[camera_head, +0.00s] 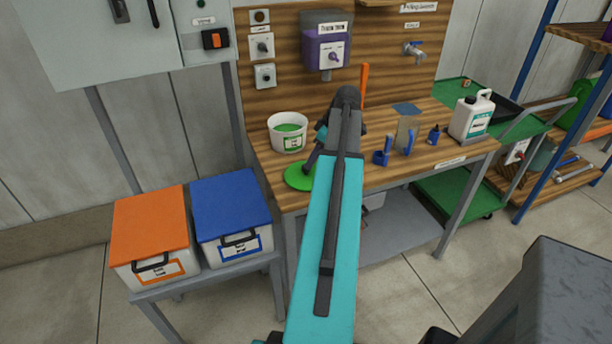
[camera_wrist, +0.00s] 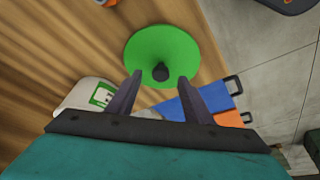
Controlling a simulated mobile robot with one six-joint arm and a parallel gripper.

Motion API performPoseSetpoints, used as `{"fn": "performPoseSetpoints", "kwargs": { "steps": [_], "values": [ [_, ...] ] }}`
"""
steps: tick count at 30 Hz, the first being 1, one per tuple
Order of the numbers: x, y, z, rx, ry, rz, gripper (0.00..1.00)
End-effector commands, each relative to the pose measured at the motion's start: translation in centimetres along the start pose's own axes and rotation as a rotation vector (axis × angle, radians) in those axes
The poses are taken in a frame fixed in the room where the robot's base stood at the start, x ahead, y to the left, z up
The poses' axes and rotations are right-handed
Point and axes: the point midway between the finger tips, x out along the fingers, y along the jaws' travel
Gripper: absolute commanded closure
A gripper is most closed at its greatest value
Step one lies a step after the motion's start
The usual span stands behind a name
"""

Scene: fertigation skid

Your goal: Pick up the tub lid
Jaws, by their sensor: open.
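The tub lid is a flat green disc (camera_head: 299,177) near the front left edge of the wooden bench in the head view. In the wrist view the green lid (camera_wrist: 162,58) shows a dark round knob at its middle. My gripper (camera_wrist: 157,78) is open, its two dark fingers on either side of the knob in the picture; I cannot tell whether they touch it. In the head view my gripper (camera_head: 312,160) reaches down at the lid, and my arm hides part of it. A white tub (camera_head: 288,142) with green contents stands open behind the lid.
Blue-lidded (camera_head: 232,202) and orange-lidded (camera_head: 150,224) boxes stand on a lower stand at left. Blue-handled tools (camera_head: 382,157), a small dark bottle (camera_head: 434,134) and a white jug (camera_head: 472,116) stand to the right on the bench. A purple dispenser (camera_head: 326,50) hangs on the back panel.

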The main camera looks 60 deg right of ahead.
Motion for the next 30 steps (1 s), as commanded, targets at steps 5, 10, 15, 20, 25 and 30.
{"fn": "performPoseSetpoints", "kwargs": {
  "steps": [5,10,15,20,25,30],
  "values": [
    [0.0,0.0,0.0,0.000,0.000,0.000,0.54],
    [0.2,0.0,-0.1,0.000,0.000,0.000,0.54],
    [1.2,-0.2,-0.2,-0.001,0.000,-0.003,0.54],
    [2.5,-0.3,-0.4,-0.001,0.000,-0.003,0.54],
    [4.1,-0.3,-0.4,-0.002,0.000,-0.003,0.54],
    [5.0,-0.3,-0.4,-0.001,0.000,-0.001,0.54]
  ]
}}
